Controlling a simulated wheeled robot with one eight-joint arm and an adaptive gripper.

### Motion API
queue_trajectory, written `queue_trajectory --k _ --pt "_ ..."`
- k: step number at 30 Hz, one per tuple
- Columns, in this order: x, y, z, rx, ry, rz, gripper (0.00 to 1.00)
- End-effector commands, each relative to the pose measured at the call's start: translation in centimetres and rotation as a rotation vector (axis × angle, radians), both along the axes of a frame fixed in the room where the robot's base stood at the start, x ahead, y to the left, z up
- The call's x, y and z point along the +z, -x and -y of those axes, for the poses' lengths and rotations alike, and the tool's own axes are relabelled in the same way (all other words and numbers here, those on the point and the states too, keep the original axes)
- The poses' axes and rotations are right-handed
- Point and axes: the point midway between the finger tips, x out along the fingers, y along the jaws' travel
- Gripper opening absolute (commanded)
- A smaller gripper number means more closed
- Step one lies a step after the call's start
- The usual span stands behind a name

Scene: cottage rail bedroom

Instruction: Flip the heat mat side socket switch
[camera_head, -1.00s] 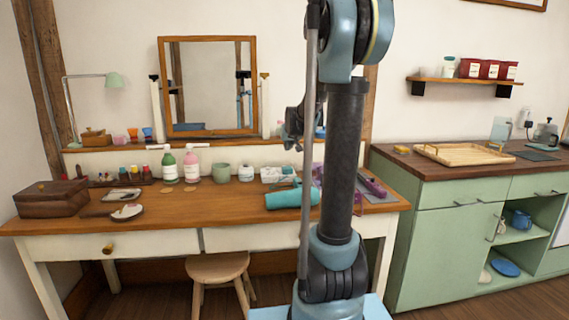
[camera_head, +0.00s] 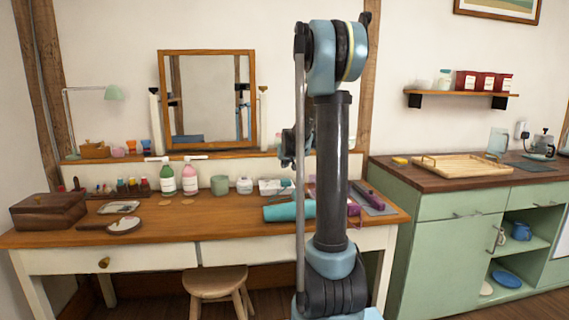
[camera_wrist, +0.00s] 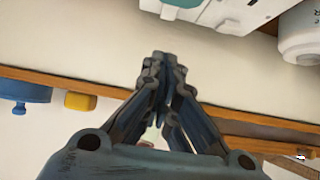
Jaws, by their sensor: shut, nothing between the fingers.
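A white box-like unit with a teal part (camera_head: 272,187) lies at the back of the dressing table, left of my arm. In the wrist view its white body (camera_wrist: 205,12) shows at the top edge, cut off by the frame. It may be the socket unit; I cannot make out a switch. A grey mat (camera_head: 378,205) with a purple tool lies right of my arm, partly hidden by it. My gripper (camera_wrist: 162,58) is shut and empty, its fingertips below the white unit in the picture and apart from it. In the head view my arm hides the fingertips.
A white jar (camera_head: 244,186), a green cup (camera_head: 220,185) and pump bottles stand left of the unit. A teal rolled thing (camera_head: 285,211) lies in front. A wooden ledge (camera_wrist: 50,82) runs behind, and a mirror (camera_head: 207,97) stands on it.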

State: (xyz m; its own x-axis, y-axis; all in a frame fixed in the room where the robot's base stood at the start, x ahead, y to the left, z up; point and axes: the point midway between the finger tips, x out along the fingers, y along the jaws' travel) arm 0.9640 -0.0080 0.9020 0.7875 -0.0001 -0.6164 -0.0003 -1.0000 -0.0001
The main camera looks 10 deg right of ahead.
Motion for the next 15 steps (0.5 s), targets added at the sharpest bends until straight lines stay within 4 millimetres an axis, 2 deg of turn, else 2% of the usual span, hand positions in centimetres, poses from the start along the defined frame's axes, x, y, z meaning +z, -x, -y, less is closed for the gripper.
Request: queue_trajectory --k 8,15 --pt "-2.2 -2.7 0.0 0.000 0.000 0.000 0.00" --pt "-5.1 -2.9 0.0 0.000 0.000 0.000 0.00"
